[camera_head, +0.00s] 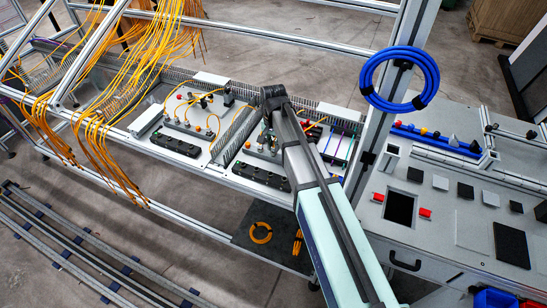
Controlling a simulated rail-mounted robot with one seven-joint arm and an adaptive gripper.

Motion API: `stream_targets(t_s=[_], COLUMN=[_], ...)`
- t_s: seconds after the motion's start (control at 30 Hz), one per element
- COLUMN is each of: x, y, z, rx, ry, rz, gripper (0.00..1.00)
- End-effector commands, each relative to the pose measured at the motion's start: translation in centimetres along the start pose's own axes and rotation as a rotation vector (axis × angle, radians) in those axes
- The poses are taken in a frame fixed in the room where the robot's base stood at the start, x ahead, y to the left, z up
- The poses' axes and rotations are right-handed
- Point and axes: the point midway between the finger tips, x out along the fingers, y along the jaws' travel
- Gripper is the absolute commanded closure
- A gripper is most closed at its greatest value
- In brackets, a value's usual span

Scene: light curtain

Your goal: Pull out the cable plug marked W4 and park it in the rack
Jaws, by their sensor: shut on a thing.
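My arm reaches up from the bottom right to the right-hand plate (228,170) of the wiring bench. The dark end of my gripper (269,112) is over the back part of this plate, close to its small connectors. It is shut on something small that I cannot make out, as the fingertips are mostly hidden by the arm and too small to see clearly. Several plugs with thin yellow cables (207,100) are on the left-hand plate. No W4 marking is readable. I cannot tell which fitting is the rack.
Orange cable bundles (150,45) hang over the bench's left side. An aluminium post (385,110) with a coiled blue cable (399,78) stands right of my arm. A grey worktop (445,215) with black and white pads lies at the right. Black blocks (175,145) line the plates' front.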

Motion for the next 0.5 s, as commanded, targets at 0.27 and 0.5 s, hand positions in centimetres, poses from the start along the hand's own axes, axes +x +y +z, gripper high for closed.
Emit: stream_targets(t_s=[0.27,0.5], x=[0.16,0.43], y=[0.0,0.0], z=[0.0,0.0], rx=[0.0,0.0], ry=[0.0,0.0], rz=[0.0,0.0], gripper=[1.0,1.0])
